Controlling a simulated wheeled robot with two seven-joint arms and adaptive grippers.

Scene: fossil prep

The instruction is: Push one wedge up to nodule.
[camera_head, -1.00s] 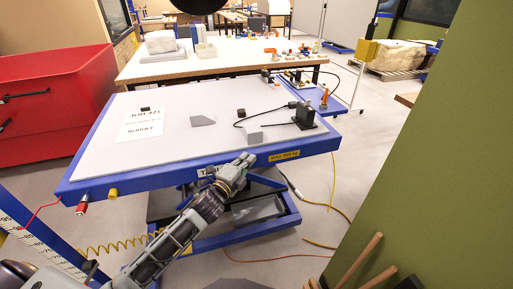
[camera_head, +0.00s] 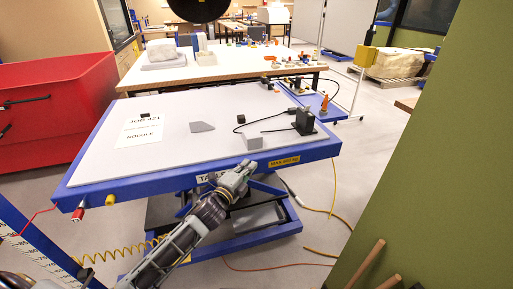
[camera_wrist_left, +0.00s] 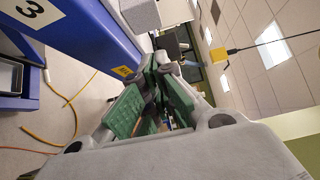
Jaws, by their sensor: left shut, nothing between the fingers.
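My left gripper (camera_head: 247,166) is shut and empty at the front edge of the blue lift table (camera_head: 150,187). In the left wrist view its green-padded fingers (camera_wrist_left: 160,68) are together. A small grey block (camera_head: 252,142) lies on the table just beyond the gripper, apart from it; a grey block also shows at the top of the left wrist view (camera_wrist_left: 140,14). A flat grey angular piece (camera_head: 201,127) lies farther in, to the left. Small black blocks lie at the middle (camera_head: 241,118) and on the paper (camera_head: 145,115). I cannot tell which piece is the wedge or nodule.
A black stand (camera_head: 304,121) with cables is at the table's right. A white paper sheet (camera_head: 140,133) marked "JOB 421" and "NODULE" lies at left. The grey table top (camera_head: 165,160) is clear between the pieces. A green wall (camera_head: 440,180) borders the right.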

